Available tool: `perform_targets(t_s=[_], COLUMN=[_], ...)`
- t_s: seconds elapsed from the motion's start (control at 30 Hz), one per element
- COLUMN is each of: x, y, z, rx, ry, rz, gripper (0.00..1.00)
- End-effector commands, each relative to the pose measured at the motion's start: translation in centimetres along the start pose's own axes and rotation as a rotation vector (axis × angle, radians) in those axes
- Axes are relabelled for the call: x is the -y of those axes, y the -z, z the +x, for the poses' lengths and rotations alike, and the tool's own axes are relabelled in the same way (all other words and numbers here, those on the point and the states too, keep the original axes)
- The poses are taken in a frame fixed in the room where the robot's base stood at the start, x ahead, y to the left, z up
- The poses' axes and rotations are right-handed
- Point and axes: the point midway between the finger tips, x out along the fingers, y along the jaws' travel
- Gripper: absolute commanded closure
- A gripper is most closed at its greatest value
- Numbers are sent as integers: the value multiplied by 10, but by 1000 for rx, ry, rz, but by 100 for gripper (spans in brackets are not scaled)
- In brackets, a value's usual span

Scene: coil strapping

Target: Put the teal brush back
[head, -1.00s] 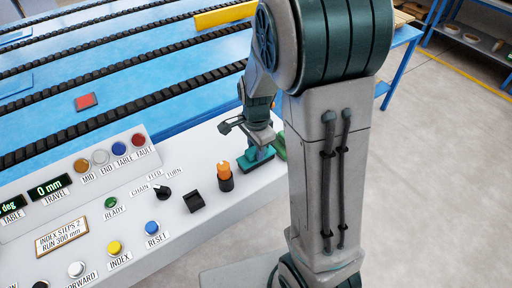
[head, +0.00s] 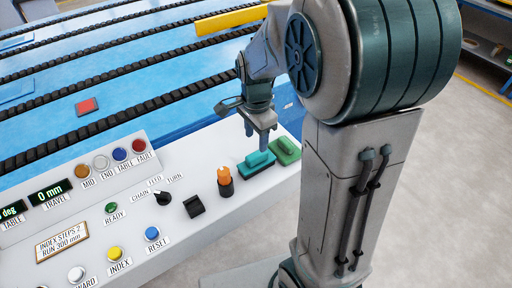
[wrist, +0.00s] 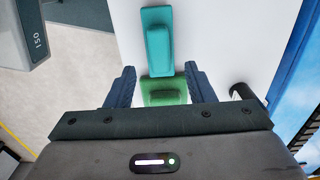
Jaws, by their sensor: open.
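The teal brush (head: 257,162) lies on the white top of the console, right of the orange-topped knob, with its raised grip upward. In the wrist view the teal brush (wrist: 158,45) lies beyond my fingertips, apart from them. My gripper (head: 264,138) points down just above and behind it, open and empty; its two blue fingers also show in the wrist view (wrist: 159,71). A similar green brush (head: 286,151) lies close beside the teal one, to its right. In the wrist view part of the green brush (wrist: 163,92) shows between my fingers.
The orange-topped knob (head: 225,182) and a black switch (head: 194,206) stand up left of the brushes. The blue conveyor bed (head: 150,78) with black chains runs behind the console. A red block (head: 87,107) lies on the bed.

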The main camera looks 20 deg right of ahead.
Motion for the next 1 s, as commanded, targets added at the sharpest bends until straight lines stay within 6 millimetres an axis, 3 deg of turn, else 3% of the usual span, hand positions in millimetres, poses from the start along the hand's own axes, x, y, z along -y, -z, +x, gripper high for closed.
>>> perform_targets(t_s=[0.13,0.43,0.7,1.0], x=[1,-11,-74,-127], y=[0,-3,-23,-41], z=[-27,-51,-70,-68], rx=[0,1,-60,-196], ry=[3,22,130,165], rz=[0,-89,-642,-1156], gripper=[51,51,51,51])
